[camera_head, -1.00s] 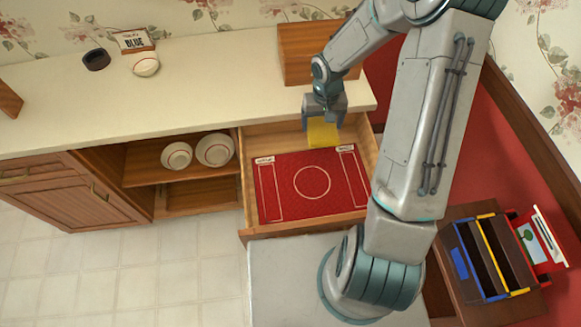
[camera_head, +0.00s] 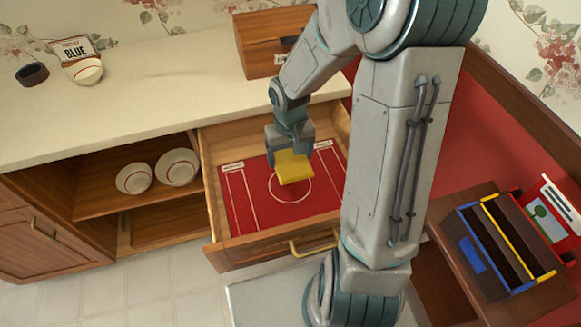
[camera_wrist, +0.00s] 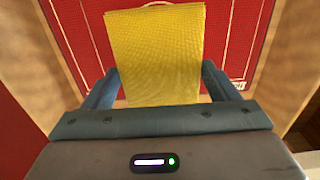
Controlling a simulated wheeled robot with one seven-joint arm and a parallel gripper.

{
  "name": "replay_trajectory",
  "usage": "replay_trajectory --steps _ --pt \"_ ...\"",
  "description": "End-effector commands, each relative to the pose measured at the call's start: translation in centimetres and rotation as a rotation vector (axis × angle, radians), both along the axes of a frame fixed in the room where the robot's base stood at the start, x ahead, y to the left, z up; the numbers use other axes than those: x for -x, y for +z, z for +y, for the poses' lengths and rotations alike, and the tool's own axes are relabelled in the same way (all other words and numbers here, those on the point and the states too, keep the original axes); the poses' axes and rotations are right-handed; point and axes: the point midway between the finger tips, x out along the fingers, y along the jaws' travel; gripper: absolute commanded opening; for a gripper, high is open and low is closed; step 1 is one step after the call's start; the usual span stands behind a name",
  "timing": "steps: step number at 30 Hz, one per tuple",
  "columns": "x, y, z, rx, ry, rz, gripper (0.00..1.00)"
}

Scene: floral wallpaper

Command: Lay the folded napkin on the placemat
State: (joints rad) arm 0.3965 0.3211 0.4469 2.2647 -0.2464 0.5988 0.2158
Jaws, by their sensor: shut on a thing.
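The folded yellow napkin (camera_head: 293,167) is held in my gripper (camera_head: 290,148), which is shut on it. In the head view the napkin shows over the middle of the placemat and covers part of its white circle. In the wrist view the napkin (camera_wrist: 157,55) hangs out between the two fingers (camera_wrist: 160,88). The red placemat (camera_head: 240,205) with white lines lies flat in the open drawer. Its far right part is partly hidden by my gripper and arm. I cannot tell whether the napkin touches the placemat.
The open wooden drawer (camera_head: 222,256) has raised walls around the placemat. Two bowls (camera_head: 134,178) stand in the open shelf to the left. A wooden box (camera_head: 262,38) stands on the counter (camera_head: 150,100). A divided organizer (camera_head: 505,245) sits at the right.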

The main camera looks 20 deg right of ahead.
Motion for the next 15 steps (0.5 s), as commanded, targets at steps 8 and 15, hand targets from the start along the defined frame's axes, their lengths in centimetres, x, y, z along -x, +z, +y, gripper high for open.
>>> replay_trajectory --steps 8,15 --pt "0.4 -0.9 0.0 -0.001 0.000 0.000 0.54" --pt "0.4 -2.6 0.0 -0.001 0.000 0.001 0.54"
